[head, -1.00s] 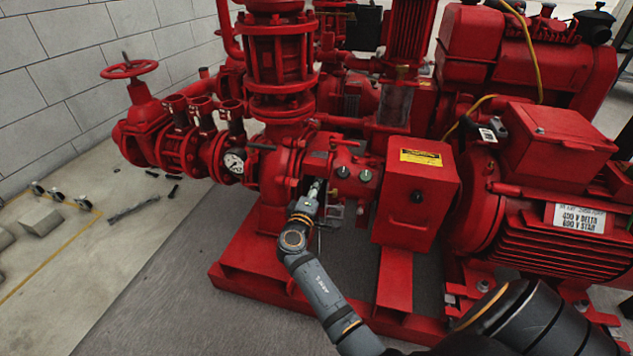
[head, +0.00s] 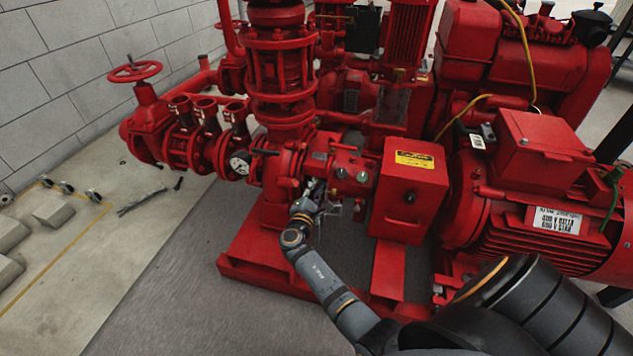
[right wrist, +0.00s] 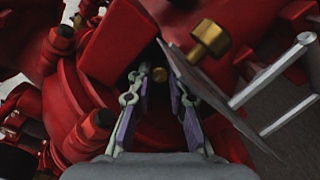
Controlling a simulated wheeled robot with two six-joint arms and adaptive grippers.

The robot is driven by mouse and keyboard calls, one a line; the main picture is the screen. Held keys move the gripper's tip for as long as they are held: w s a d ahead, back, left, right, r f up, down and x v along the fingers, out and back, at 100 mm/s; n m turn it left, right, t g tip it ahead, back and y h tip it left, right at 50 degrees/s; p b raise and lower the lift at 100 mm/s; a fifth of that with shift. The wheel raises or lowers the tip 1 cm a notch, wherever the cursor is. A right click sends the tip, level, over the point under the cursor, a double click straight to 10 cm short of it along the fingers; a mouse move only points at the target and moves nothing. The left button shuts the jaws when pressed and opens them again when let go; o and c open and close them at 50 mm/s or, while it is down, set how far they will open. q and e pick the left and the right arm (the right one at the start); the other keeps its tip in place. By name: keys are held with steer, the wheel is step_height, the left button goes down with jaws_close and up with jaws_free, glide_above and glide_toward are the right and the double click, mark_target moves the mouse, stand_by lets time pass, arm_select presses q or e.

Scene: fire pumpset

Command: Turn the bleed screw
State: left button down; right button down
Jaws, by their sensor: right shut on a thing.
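The red pump (head: 275,185) stands on a red base frame in the head view. My right gripper (head: 315,188) is at the front of its casing, below the two dark round knobs. In the right wrist view, the fingers of my right gripper (right wrist: 160,90) stand a little apart around a small brass piece, which I take for the bleed screw (right wrist: 159,74). The gripper is shut on it, though the contact itself is hard to see in the dark gap. In the head view the screw is hidden by the gripper. My left gripper is not in view.
Red bolts (right wrist: 95,130) stand at the left. A red box with a yellow label (head: 410,190) is right of the gripper. Clear floor (head: 150,270) lies front left.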

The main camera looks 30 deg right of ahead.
steer(key=shift+n+p, duration=0.6)
steer(key=shift+n, duration=0.4)
steer(key=c, duration=1.5)
jaws_free()
steer(key=v, duration=0.7)
steer(key=shift+s+a, duration=0.2)
